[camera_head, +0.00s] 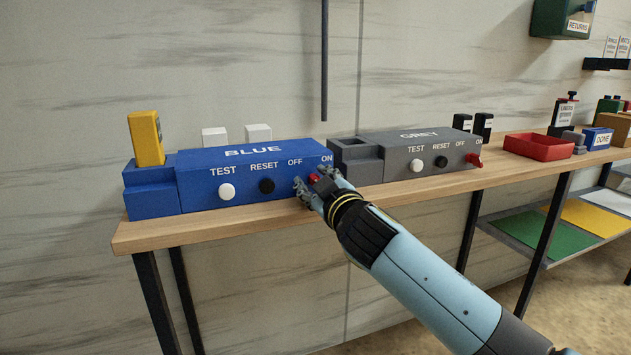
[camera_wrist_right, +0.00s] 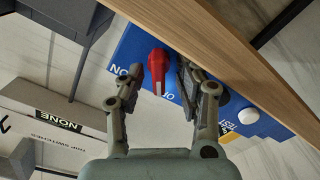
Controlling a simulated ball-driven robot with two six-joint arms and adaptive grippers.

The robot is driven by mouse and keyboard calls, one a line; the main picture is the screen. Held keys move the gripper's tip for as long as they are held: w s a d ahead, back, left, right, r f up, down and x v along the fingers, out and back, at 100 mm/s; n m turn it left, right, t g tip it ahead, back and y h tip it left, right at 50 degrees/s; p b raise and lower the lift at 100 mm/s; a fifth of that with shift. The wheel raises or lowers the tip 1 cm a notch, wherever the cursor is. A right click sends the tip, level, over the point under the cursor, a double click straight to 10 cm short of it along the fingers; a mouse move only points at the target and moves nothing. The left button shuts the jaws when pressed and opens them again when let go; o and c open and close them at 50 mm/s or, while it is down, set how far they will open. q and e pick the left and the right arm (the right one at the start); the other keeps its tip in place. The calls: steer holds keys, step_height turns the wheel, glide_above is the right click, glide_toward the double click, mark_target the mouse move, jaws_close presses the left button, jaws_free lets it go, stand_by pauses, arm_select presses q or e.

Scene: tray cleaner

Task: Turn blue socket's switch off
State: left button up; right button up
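The blue socket box (camera_head: 245,181) stands on the wooden table, labelled BLUE, with a white TEST button (camera_head: 227,191), a black RESET button (camera_head: 266,186) and a red switch (camera_head: 314,178) by the OFF and ON labels. My left gripper is not in view.
A yellow block (camera_head: 146,138) stands in the blue socket's left end. A grey socket box (camera_head: 400,157) with its own red switch (camera_head: 474,160) stands to the right. Beyond are a red tray (camera_head: 538,147) and a blue DONE box (camera_head: 597,138). A wall stands close behind.

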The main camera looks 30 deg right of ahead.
steer(key=v, duration=1.2)
steer(key=shift+f, duration=0.1)
steer(key=s+f+m+g+y, duration=0.1)
steer(key=s+f+g, duration=0.25)
steer(key=f, duration=0.85)
steer(key=s+f+g, duration=0.2)
steer(key=s+f, duration=0.2)
steer(key=f, duration=0.8)
steer(key=s+f+m+g+y, duration=0.1)
steer(key=s+f+g, duration=0.25)
steer(key=f, duration=0.85)
steer(key=s+f+g, duration=0.2)
steer(key=s+f, duration=0.4)
steer(key=s, duration=0.5)
steer(key=s+f+m+g+y, duration=0.1)
steer(key=s+f+g, duration=0.2)
steer(key=s+f, duration=0.4)
steer(key=s+a+f+m+g, duration=0.1)
steer(key=s+f, duration=0.5)
steer(key=s, duration=1)
steer(key=shift+f+g+y, duration=0.2)
steer(key=shift+g+y, duration=0.1)
steer(key=shift+g, duration=0.5)
